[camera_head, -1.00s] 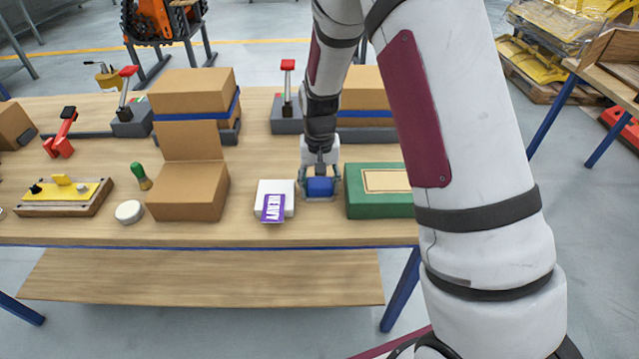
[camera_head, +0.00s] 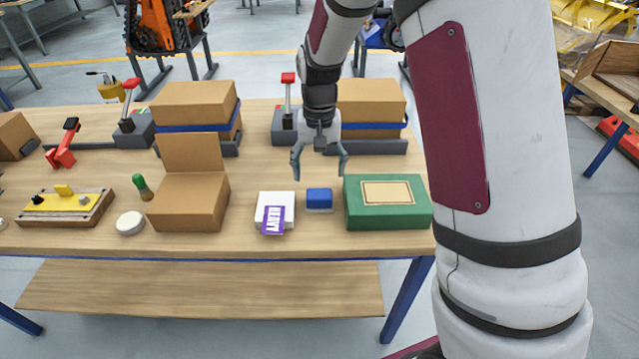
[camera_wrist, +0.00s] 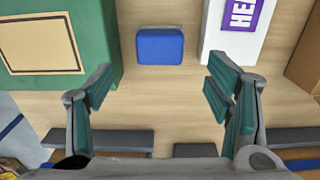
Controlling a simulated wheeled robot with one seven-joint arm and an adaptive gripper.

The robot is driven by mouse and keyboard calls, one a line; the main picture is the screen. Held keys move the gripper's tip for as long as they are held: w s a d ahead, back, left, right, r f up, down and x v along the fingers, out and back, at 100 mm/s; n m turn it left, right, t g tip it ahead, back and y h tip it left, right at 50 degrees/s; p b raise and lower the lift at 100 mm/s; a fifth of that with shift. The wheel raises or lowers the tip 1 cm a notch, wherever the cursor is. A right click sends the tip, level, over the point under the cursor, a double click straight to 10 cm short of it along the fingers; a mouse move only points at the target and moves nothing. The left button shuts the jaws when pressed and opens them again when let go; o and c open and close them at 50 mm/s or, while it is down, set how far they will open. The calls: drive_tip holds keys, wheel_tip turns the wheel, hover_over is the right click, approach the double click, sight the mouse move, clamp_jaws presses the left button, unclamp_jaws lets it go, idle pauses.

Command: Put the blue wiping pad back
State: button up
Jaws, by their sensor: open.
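The blue wiping pad (camera_head: 319,198) lies on the workbench (camera_head: 330,243), between a white box and a green box, with a thin grey layer or base showing under its front edge in the head view. It also shows in the wrist view (camera_wrist: 160,46), flat and clear of the fingers. My gripper (camera_head: 319,172) is open and empty, above and a little behind the pad, apart from it. In the wrist view the fingers of my gripper (camera_wrist: 160,88) are spread wide, with bare wood between them.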

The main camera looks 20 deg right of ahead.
drive_tip(key=shift+r, duration=1.6)
drive_tip(key=s+r+n+t, duration=0.1)
drive_tip(key=s+r, duration=0.7)
drive_tip(key=s, duration=0.3)
drive_tip(key=s+r+n+t, duration=0.1)
drive_tip(key=s+r, duration=0.6)
drive_tip(key=s, duration=0.4)
drive_tip(key=s+f+n, duration=0.1)
drive_tip(key=s, duration=0.9)
drive_tip(key=shift+d+n+t, duration=0.15)
drive_tip(key=shift+n+t, duration=0.15)
drive_tip(key=shift+t, duration=0.1)
drive_tip(key=shift+s, duration=0.1)
wheel_tip(320, 180, up, 7)
drive_tip(key=t+p, duration=0.1)
drive_tip(key=p, duration=0.4)
